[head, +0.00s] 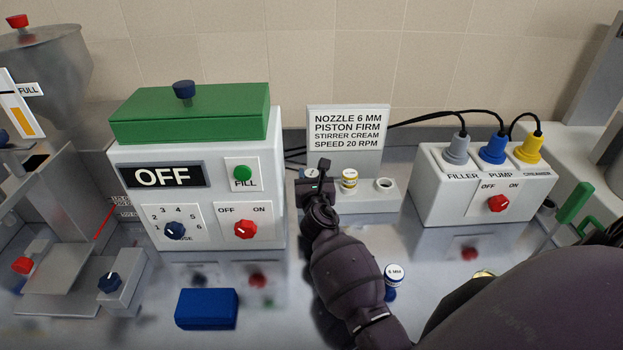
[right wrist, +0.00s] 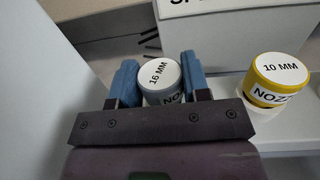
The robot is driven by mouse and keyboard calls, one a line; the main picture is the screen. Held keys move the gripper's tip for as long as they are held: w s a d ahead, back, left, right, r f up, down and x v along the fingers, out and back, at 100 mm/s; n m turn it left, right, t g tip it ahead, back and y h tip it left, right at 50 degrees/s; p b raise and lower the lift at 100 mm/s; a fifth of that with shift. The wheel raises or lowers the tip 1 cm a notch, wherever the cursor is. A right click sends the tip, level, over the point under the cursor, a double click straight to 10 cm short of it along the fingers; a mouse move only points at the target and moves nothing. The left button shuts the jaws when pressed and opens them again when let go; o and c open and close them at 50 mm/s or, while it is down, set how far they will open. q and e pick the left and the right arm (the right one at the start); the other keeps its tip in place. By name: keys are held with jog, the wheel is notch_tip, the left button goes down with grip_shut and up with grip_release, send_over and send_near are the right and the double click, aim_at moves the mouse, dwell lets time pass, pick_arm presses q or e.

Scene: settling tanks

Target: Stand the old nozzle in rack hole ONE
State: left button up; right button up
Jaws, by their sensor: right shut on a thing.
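My right gripper (head: 314,180) is over the left end of the white nozzle rack (head: 365,201). In the right wrist view its blue fingers (right wrist: 160,82) are shut on a white-topped nozzle marked 16 MM (right wrist: 160,76), with a grey-blue band. The nozzle's top also shows in the head view (head: 311,172). Its lower end is hidden, so I cannot tell whether it sits in a hole. A yellow-banded 10 MM nozzle (right wrist: 277,80) stands upright in the rack's middle position. The rack's right hole (head: 385,183) is empty. No hole number is readable. My left gripper is not in view.
A recipe sign (head: 347,130) stands behind the rack. The control box (head: 196,190) is left, the plug box (head: 470,190) right. A blue 6 MM nozzle (head: 394,276) and a blue block (head: 207,309) are on the counter. Clear counter lies between them and the rack.

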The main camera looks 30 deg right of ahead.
jog(key=shift+f, duration=0.25)
jog(key=o, duration=1)
jog(key=shift+r, duration=0.15)
jog(key=shift+r, duration=0.25)
jog(key=v, duration=1.2)
jog(key=shift+a+f, duration=0.1)
jog(key=shift+f, duration=0.05)
jog(key=shift+s, duration=0.1)
